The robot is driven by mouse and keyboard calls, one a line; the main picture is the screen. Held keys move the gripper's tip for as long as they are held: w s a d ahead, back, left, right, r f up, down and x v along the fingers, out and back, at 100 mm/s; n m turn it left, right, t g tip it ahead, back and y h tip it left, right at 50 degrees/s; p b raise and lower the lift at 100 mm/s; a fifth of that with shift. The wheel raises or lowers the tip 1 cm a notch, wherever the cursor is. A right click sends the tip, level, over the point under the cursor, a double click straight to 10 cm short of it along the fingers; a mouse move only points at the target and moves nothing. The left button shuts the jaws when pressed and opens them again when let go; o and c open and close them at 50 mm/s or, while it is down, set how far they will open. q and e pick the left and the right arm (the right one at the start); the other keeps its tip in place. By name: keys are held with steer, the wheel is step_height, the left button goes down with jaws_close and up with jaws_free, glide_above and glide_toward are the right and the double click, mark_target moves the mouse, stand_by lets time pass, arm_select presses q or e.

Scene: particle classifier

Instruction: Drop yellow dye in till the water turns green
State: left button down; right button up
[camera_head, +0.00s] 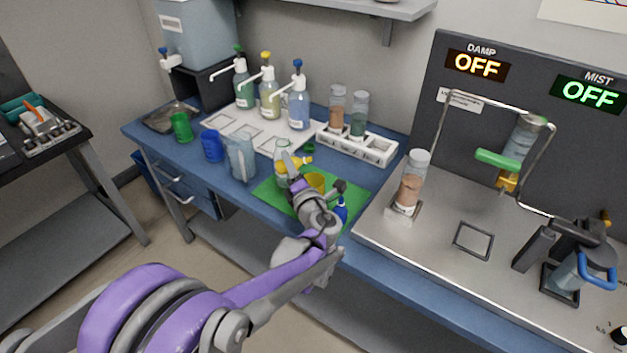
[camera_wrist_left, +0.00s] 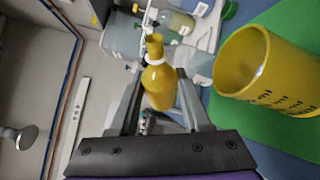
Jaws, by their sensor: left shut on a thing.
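My left gripper (camera_head: 297,172) is shut on a small yellow dye bottle (camera_head: 297,160). In the left wrist view the bottle (camera_wrist_left: 160,85) sits between the fingers, its nozzle pointing away from the palm. In the head view the bottle lies tipped over, nozzle to the left, at the top of a clear container (camera_head: 283,178). The water's colour in that container is too small to tell. A yellow cup (camera_head: 315,181) stands beside it on the green mat (camera_head: 268,190); the cup with dark lettering also shows in the left wrist view (camera_wrist_left: 240,75). My right gripper is not in view.
A blue bottle (camera_head: 341,211) stands near the mat's front edge. A clear pitcher (camera_head: 241,158), a blue cup (camera_head: 212,146) and a green cup (camera_head: 182,128) stand left. Pump bottles (camera_head: 269,100) and a white rack (camera_head: 355,146) are behind. A steel bench (camera_head: 440,225) is right.

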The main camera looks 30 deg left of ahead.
arm_select(q)
steer(key=shift+f+m, duration=0.15)
steer(key=shift+m, duration=0.15)
stand_by(0.6)
steer(key=shift+r+m+t+y+b, duration=0.45)
steer(key=shift+m+b, duration=0.1)
steer(key=shift+m, duration=0.25)
stand_by(1.7)
stand_by(0.6)
